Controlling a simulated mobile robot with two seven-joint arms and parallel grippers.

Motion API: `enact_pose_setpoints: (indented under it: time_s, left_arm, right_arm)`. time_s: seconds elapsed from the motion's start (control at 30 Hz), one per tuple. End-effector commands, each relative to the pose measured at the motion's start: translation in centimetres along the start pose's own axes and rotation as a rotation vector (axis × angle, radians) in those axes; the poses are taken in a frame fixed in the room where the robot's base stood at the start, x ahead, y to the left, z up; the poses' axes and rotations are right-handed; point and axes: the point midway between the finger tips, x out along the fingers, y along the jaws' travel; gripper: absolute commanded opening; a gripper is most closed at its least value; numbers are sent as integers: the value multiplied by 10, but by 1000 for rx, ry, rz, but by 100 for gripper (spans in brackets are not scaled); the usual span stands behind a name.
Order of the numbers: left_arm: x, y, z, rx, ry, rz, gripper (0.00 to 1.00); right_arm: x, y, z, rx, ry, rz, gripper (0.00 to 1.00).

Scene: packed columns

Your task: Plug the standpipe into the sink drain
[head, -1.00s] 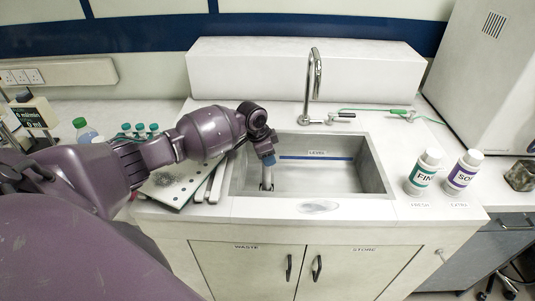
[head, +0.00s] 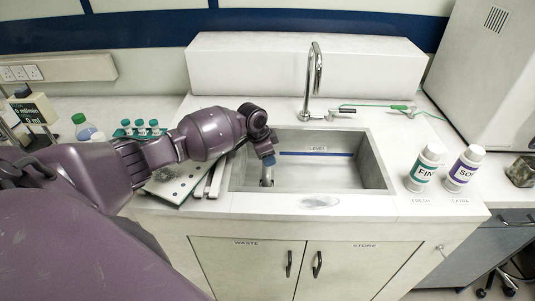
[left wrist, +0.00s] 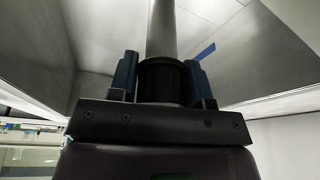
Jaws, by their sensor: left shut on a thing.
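My left gripper (head: 268,160) points down into the left part of the sink basin (head: 375,180). It is shut on the standpipe (head: 267,176), a grey metal pipe whose lower part shows below the fingers, looking upright. In the left wrist view the blue fingers (left wrist: 162,80) stand on either side of a black collar, and the grey pipe (left wrist: 162,30) runs on beyond it. The drain is hidden, so I cannot tell whether the pipe's end touches it or sits in it. My right gripper is not in view.
A curved faucet (head: 314,85) rises behind the basin. Two white bottles, one with a green label (head: 424,168) and one with a purple label (head: 464,169), stand right of it. A speckled board (head: 172,183) lies left. The basin's middle and right are empty.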

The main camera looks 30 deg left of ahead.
Motion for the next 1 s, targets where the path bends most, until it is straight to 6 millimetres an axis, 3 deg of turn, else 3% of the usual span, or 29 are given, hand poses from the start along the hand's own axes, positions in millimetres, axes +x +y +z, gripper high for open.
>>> enact_pose_setpoints:
  time_s: [0.43,0.47,0.63,1.0]
  left_arm:
    - [9,0,3,-1,0,0,9]
    - [9,0,3,-1,0,0,46]
    - [9,0,3,0,0,0,72]
    - [4,0,3,0,0,0,74]
  right_arm:
    - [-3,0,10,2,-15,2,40]
    - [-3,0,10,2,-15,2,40]
    - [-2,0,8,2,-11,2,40]
    - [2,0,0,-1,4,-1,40]
